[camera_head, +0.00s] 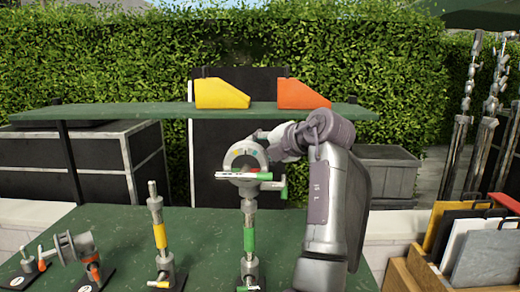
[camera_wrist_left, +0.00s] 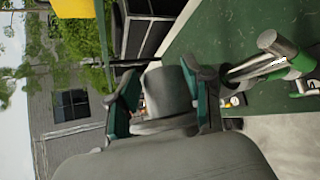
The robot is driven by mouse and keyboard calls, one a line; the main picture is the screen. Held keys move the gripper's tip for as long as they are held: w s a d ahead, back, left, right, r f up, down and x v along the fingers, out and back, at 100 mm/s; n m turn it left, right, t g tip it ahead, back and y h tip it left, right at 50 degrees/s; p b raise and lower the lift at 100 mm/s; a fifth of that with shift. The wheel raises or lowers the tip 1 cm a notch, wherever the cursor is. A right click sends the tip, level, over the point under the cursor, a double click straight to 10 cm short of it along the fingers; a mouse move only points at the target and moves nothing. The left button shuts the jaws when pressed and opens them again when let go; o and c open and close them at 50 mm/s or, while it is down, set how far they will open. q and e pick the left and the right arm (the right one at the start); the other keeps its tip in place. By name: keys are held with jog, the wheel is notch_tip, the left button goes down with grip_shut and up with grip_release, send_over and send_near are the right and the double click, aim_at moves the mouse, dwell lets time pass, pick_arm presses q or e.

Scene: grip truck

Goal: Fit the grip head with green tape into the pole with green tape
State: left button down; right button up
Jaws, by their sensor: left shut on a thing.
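The grip head with green tape (camera_head: 236,158) is a grey disc with coloured marks, a bar below it, and green parts at its right. My left gripper (camera_head: 276,143), on the arm at right of centre, is shut on it. In the left wrist view the fingers (camera_wrist_left: 165,98) close around a grey part of it. The pole with green tape (camera_head: 249,240) stands upright on the table directly below the head in the head view. Its upper end is hidden behind the head's bar, so I cannot tell whether they are joined. My right gripper is in neither view.
The yellow-taped pole (camera_head: 160,235) stands to the left. Another grip head with orange tape (camera_head: 75,245) is at the table's far left. A shelf (camera_head: 120,112) behind carries a yellow wedge (camera_head: 222,94) and an orange wedge (camera_head: 298,95). A wooden crate (camera_head: 425,275) is at the right.

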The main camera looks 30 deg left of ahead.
pick_arm(q)
jog(key=shift+f+b, duration=0.75)
jog(key=shift+f, duration=0.4)
jog(key=shift+c, duration=1.9)
grip_release()
jog(key=shift+s, duration=0.1)
jog(key=shift+f, duration=0.15)
notch_tip(320, 180, up, 10)
